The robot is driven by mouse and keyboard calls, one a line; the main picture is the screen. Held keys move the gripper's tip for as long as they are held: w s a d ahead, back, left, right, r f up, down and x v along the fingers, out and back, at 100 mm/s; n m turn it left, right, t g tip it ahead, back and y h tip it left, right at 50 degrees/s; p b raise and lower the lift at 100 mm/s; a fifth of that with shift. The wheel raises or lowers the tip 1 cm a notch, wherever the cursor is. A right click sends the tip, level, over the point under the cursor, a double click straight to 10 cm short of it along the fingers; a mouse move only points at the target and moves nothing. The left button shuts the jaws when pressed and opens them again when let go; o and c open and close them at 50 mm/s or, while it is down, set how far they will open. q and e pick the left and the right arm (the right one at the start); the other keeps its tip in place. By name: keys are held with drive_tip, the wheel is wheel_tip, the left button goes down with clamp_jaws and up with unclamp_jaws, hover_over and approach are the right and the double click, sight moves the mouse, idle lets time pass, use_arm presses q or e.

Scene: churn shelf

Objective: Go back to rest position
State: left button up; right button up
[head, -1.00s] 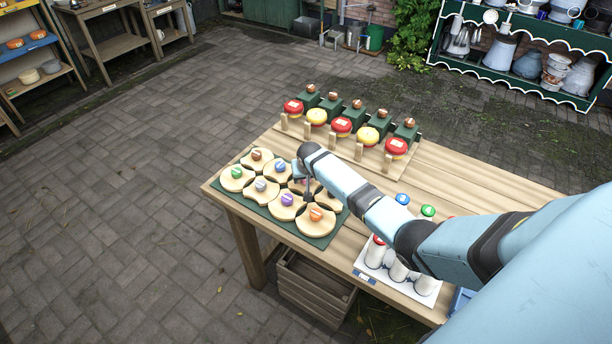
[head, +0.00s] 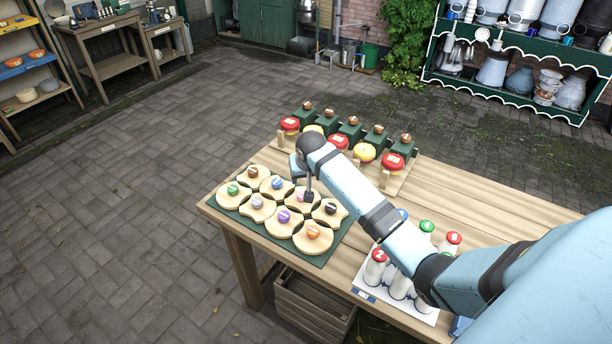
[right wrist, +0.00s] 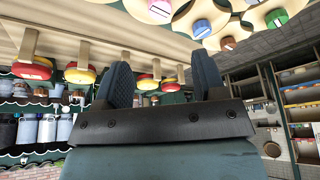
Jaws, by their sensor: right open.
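My right arm reaches in from the right over the wooden table. Its gripper (head: 308,195) hangs above the right part of the green board (head: 318,259), small and partly hidden by my own wrist. In the right wrist view the two dark fingers (right wrist: 163,82) stand wide apart with nothing between them. The board bears several round and notched wooden pieces with coloured knobs, such as the orange-knobbed piece (head: 312,240) and the black-knobbed piece (head: 330,212). My left gripper is not in view.
Behind the board stands a wooden rack (head: 396,183) with red and yellow rounds and green blocks. White bottles (head: 375,272) with coloured caps stand on a white tray at the front right, close under my arm. A wooden crate (head: 312,305) is below the table. Paving at left is clear.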

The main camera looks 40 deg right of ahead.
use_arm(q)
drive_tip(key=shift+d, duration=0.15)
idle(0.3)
